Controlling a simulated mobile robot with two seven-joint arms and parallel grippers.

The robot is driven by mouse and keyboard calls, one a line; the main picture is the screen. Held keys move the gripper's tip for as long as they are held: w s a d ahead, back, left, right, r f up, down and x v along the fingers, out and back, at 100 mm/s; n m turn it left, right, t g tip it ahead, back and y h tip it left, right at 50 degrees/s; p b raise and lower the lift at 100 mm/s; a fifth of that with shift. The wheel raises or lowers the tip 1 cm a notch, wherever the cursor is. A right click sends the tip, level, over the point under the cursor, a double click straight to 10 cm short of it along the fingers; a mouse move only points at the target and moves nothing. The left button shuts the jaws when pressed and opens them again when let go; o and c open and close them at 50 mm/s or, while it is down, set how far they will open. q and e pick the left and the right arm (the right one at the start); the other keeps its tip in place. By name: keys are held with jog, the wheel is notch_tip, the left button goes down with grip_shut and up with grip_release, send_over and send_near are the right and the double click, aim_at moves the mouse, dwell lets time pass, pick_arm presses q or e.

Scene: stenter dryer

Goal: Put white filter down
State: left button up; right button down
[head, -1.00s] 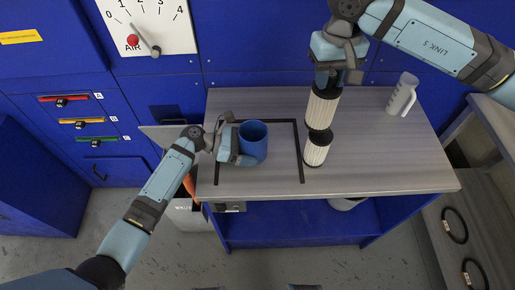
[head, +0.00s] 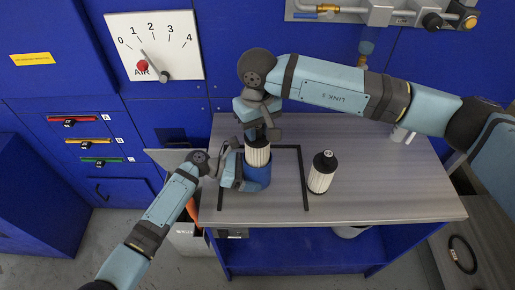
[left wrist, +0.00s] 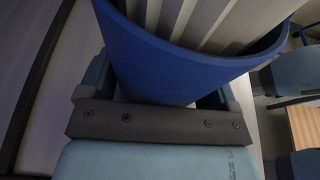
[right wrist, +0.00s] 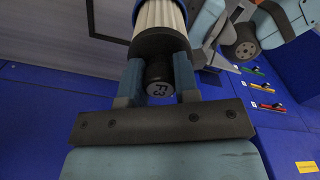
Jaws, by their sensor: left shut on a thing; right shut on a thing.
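My right gripper (head: 256,134) is shut on the knob of a white pleated filter (head: 257,153) with a dark end cap. The filter is upright, its lower part inside the blue cup (head: 257,180). My left gripper (head: 236,174) is shut on the blue cup. In the left wrist view the white pleats (left wrist: 215,18) show inside the blue cup's wall (left wrist: 180,55). In the right wrist view the fingers (right wrist: 157,78) close on the filter's marked knob. Whether the filter touches the cup's bottom is hidden.
A second, similar pleated filter (head: 321,174) with a dark cap stands on the grey table (head: 390,190), right of the black outlined square (head: 304,180). The table's front right is clear.

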jog(key=shift+f, duration=3.55)
jog(key=shift+f, duration=0.1)
jog(key=c, duration=0.9)
grip_release()
jog(key=shift+o, duration=0.2)
notch_tip(320, 180, up, 12)
jog(key=shift+r, duration=0.15)
